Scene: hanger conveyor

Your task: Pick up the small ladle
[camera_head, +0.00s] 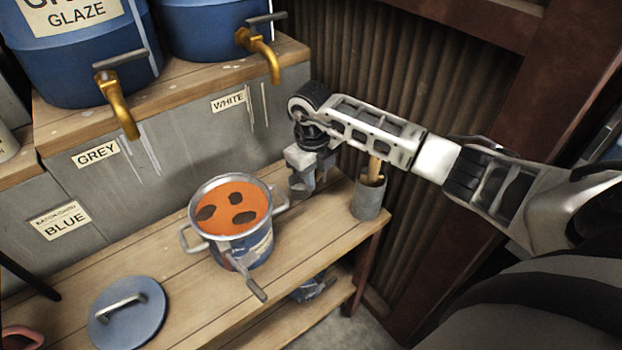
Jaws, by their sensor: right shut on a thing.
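A metal pot (245,250) of orange liquid with dark patches stands on the wooden bench. A grey bar-like handle (246,276) slants down outside its front; I cannot tell if this belongs to a ladle. No ladle bowl can be made out. My right gripper (302,190) points down just right of the pot, close to its right side handle. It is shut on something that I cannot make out. A grey cup (370,198) to its right holds wooden-handled tools, partly hidden by my right arm. My left gripper is not in view.
A blue round lid (126,312) lies on the bench (195,300) at the front left. Blue glaze barrels with brass taps (118,105) stand on the raised shelf behind. A corrugated wall (395,60) rises behind my right arm. Bench boards between lid and pot are clear.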

